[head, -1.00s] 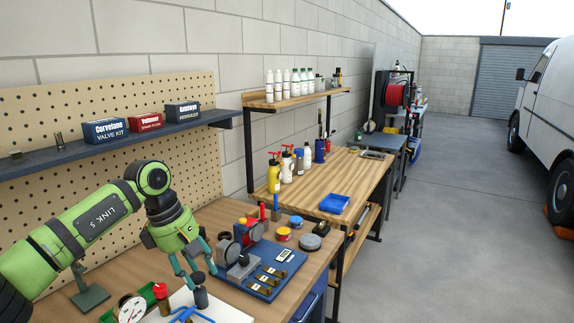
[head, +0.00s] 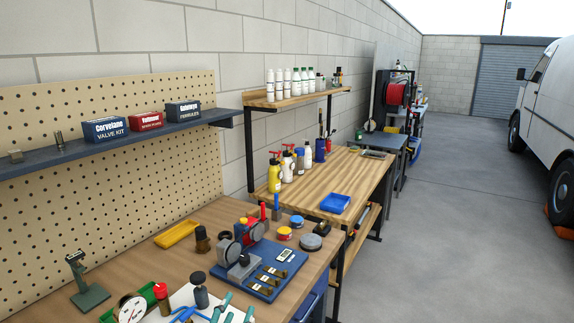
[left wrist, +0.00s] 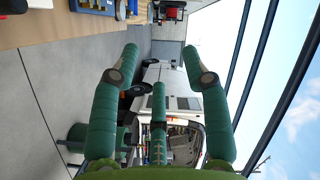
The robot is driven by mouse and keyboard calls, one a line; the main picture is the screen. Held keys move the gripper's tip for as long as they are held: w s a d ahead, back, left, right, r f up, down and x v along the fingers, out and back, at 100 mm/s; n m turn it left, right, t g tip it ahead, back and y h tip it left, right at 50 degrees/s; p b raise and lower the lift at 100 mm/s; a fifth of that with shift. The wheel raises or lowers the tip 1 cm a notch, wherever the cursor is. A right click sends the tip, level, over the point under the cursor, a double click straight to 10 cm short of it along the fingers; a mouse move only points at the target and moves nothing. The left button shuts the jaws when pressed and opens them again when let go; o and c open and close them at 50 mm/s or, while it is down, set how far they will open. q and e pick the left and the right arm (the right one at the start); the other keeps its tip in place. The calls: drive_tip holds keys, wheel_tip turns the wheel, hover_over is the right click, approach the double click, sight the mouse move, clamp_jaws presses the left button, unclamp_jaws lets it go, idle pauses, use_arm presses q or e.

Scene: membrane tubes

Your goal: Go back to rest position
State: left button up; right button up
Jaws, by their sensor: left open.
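My left gripper (head: 234,312) shows only as teal fingertips at the bottom edge of the head view, in front of the workbench's near edge. The rest of that arm is out of the picture. In the left wrist view the gripper's green fingers (left wrist: 160,58) are spread apart with nothing between them. Beyond them are the van (left wrist: 185,100) and the floor, with the bench edge at the upper left. My right gripper is in neither view.
The workbench (head: 140,250) holds a blue fixture board (head: 262,292), a yellow tray (head: 176,234), a green stand (head: 90,296), a gauge (head: 130,308) and small parts. A shelf (head: 60,156) with boxes hangs above.

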use_arm(q)
drive_tip(key=s+a+f+n+g+y, duration=0.2)
drive_tip(key=s+a+f+n+g, duration=0.15)
drive_tip(key=s+f, duration=0.3)
drive_tip(key=s+a+f+n+g+y, duration=0.1)
drive_tip(key=s+a+f+n+g, duration=0.3)
drive_tip(key=f, duration=0.3)
drive_tip(key=s+a+f+n+g, duration=0.1)
drive_tip(key=s+f+n+g, duration=0.15)
drive_tip(key=s, duration=0.65)
drive_tip(key=s+f+n+g, duration=0.2)
drive_tip(key=s+f+g, duration=0.15)
drive_tip(key=s, duration=0.55)
wheel_tip(320, 180, down, 30)
drive_tip(key=s+g+b, duration=0.1)
drive_tip(key=s+b, duration=0.1)
drive_tip(key=b, duration=0.4)
drive_tip(key=s+a+f+g+b, duration=0.1)
drive_tip(key=s+a+f+b, duration=0.2)
drive_tip(key=s+f, duration=1.2)
drive_tip(key=shift+s+f+b, duration=0.3)
drive_tip(key=shift+f+b, duration=0.2)
drive_tip(key=shift+f, duration=0.45)
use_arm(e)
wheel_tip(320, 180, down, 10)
use_arm(q)
drive_tip(key=shift+a+g, duration=0.1)
drive_tip(key=shift+g, duration=0.15)
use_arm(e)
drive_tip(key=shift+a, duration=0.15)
